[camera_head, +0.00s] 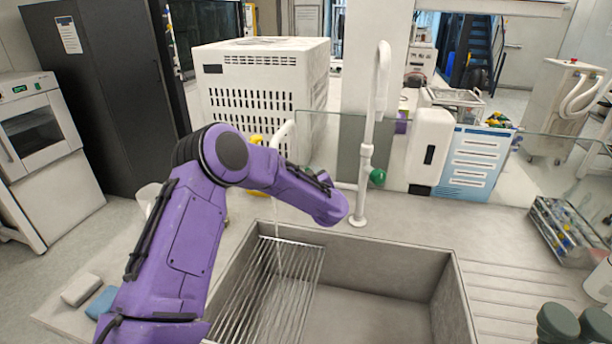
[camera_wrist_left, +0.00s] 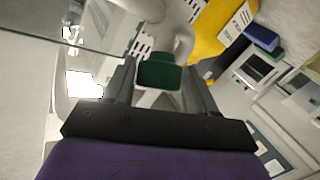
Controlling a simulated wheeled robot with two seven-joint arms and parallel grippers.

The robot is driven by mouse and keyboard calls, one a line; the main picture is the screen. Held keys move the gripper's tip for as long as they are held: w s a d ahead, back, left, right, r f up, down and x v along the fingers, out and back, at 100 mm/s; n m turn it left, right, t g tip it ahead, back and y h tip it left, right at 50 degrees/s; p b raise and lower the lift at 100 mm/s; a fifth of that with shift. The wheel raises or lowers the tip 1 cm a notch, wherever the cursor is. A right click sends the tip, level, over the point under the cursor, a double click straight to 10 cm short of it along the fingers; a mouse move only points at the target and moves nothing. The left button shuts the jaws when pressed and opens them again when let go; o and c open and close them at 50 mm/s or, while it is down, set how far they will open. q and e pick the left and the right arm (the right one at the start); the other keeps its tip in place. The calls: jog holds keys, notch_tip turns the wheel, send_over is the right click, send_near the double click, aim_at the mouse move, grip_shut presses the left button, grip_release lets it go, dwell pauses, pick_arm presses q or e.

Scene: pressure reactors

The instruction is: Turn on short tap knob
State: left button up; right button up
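The short tap (camera_head: 284,131) is a white curved pipe behind the sink in the head view, mostly hidden by my purple left arm. Its green knob (camera_wrist_left: 160,73) shows in the left wrist view. My left gripper (camera_wrist_left: 161,82) is open, its dark fingers on either side of the knob; I cannot tell whether they touch it. In the head view the gripper is hidden behind the arm. A thin pale streak (camera_head: 276,225), which looks like water, runs down below the short tap into the sink. My right gripper is not in view.
The sink (camera_head: 392,252) has a wire rack (camera_head: 262,300) on its left. A tall white tap (camera_head: 367,150) with a green knob (camera_head: 377,176) stands right of my arm. A glass panel (camera_head: 545,150) runs behind the counter. A yellow object (camera_wrist_left: 215,30) is near the gripper.

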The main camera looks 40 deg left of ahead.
pick_arm(q)
jog(key=b+v, duration=0.2)
jog(key=v, duration=0.8)
jog(key=shift+s+d+b, duration=0.15)
jog(key=shift+d+b, duration=0.05)
jog(key=shift+b, duration=0.15)
jog(key=shift+f, duration=0.1)
